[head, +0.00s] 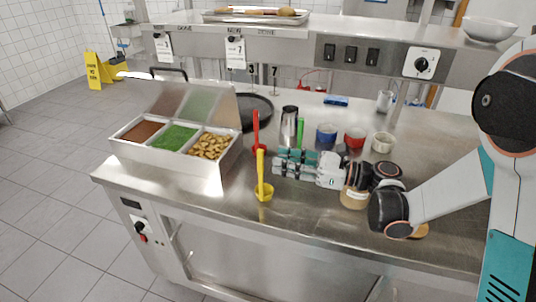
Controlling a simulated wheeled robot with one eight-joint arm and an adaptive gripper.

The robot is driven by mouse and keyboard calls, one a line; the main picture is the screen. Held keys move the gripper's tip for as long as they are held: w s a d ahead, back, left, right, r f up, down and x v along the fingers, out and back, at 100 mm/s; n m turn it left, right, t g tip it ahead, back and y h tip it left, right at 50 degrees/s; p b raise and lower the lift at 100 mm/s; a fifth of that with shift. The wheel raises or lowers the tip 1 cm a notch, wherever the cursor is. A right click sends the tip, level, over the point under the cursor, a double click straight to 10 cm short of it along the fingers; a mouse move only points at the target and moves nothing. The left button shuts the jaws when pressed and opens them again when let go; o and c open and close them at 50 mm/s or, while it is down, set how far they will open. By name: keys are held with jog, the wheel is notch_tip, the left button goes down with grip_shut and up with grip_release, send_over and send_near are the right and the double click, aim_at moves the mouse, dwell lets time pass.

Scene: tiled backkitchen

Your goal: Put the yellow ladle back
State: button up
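The yellow ladle (263,188) stands on the steel counter near its front edge, its handle pointing up and its bowl at the bottom. It is to the right of the three-part food container (225,173). My gripper (277,163) reaches in from the right, low over the counter, pointing left. Its two teal and grey fingers look apart, with nothing seen between them. The fingertips are just right of the yellow ladle's handle; whether they touch it is too small to tell. A red ladle (256,130) and a green-handled utensil (300,128) stand behind.
The container holds brown, green and nut-like food under a raised lid (190,98). A black pan (257,108), metal cup (289,121), blue bowl (326,133), red bowl (355,137) and cream cup (382,142) stand behind. The counter's front strip is clear. A shelf (290,48) overhangs the back.

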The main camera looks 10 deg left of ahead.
jog(key=d, duration=0.5)
jog(key=shift+s+p, duration=0.2)
jog(key=shift+p, duration=0.1)
jog(key=shift+r, duration=0.1)
jog(key=s+d+r+n+t+h, duration=0.1)
jog(key=s+d+n+t+h, duration=0.5)
jog(key=s+d+n+h, duration=1.2)
jog(key=s+d, duration=0.2)
jog(key=d, duration=0.4)
jog(key=shift+r+n, duration=0.4)
